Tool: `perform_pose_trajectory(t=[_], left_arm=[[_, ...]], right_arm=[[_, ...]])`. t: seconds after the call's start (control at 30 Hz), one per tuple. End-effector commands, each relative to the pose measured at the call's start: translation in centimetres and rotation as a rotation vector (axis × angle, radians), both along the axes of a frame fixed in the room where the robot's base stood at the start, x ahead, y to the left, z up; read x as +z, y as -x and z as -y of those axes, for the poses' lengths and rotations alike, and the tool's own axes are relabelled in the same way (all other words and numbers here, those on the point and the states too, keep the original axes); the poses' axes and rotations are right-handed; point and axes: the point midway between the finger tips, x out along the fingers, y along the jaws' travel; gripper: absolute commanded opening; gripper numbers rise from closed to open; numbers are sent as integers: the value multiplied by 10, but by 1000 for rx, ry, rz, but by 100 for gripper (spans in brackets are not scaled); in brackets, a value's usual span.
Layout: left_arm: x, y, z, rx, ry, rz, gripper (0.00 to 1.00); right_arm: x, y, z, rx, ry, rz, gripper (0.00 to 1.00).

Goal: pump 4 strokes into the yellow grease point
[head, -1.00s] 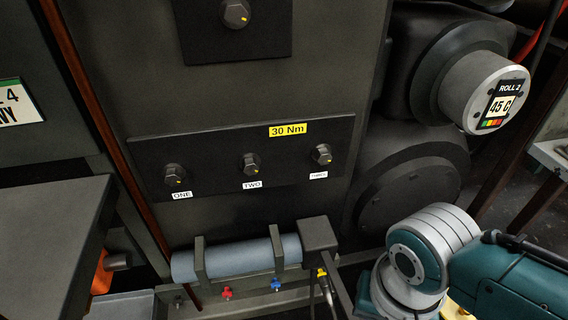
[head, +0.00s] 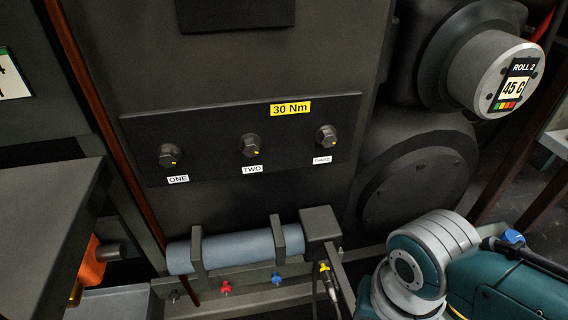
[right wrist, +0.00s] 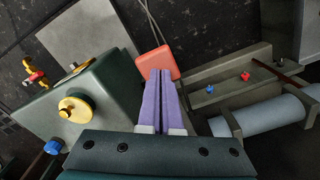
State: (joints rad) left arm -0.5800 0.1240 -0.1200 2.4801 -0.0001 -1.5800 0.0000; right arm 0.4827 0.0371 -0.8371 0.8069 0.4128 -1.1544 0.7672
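The head view hides this gripper behind my right arm. My left gripper is not in view.
Red (head: 225,288) and blue (head: 277,279) points sit left of the yellow one. A green box with a yellow knob (right wrist: 75,108) stands left in the right wrist view. A dark table (head: 45,220) and an orange tool (head: 95,265) are at left.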

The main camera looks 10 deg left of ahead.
Motion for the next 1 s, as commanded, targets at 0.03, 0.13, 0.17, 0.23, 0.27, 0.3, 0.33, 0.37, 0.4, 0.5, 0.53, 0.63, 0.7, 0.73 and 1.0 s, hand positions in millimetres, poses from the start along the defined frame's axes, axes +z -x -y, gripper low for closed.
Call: perform_pose_trajectory(t=[0.03, 0.13, 0.17, 0.23, 0.27, 0.3, 0.33, 0.37, 0.4, 0.5, 0.53, 0.63, 0.7, 0.73, 1.0], left_arm=[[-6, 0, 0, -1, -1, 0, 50], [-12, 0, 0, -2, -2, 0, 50], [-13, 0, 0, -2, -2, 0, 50], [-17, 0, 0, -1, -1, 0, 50], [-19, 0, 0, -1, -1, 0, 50], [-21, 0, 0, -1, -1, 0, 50], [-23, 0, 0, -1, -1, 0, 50], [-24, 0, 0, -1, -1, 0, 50], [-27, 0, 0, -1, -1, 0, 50], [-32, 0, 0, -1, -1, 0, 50], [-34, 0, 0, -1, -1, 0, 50], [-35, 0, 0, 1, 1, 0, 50], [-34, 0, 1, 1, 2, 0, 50], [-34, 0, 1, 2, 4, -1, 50], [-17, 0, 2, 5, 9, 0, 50]], right_arm=[[-6, 0, 0, 0, -1, 2, 0], [-12, 0, 0, -1, -1, 2, 0], [-14, 0, 0, -1, -1, 2, 0], [-18, 0, 0, -1, -1, 2, 0], [-20, 0, 0, -1, -1, 2, 0], [-23, 0, 0, -1, -1, 2, 0], [-24, 0, 0, -1, -1, 1, 0], [-26, 0, 0, -1, -1, 1, 0], [-29, -1, 0, 0, -1, 1, 0], [-35, 0, 0, 0, -1, 1, 0], [-36, 0, 0, 0, -1, 1, 0], [-38, 0, 0, 1, -1, 2, 0], [-37, 0, 0, 1, -1, 2, 0], [-37, 0, 0, 0, 0, 2, 0], [-21, 0, 0, 0, 0, 2, 0]])
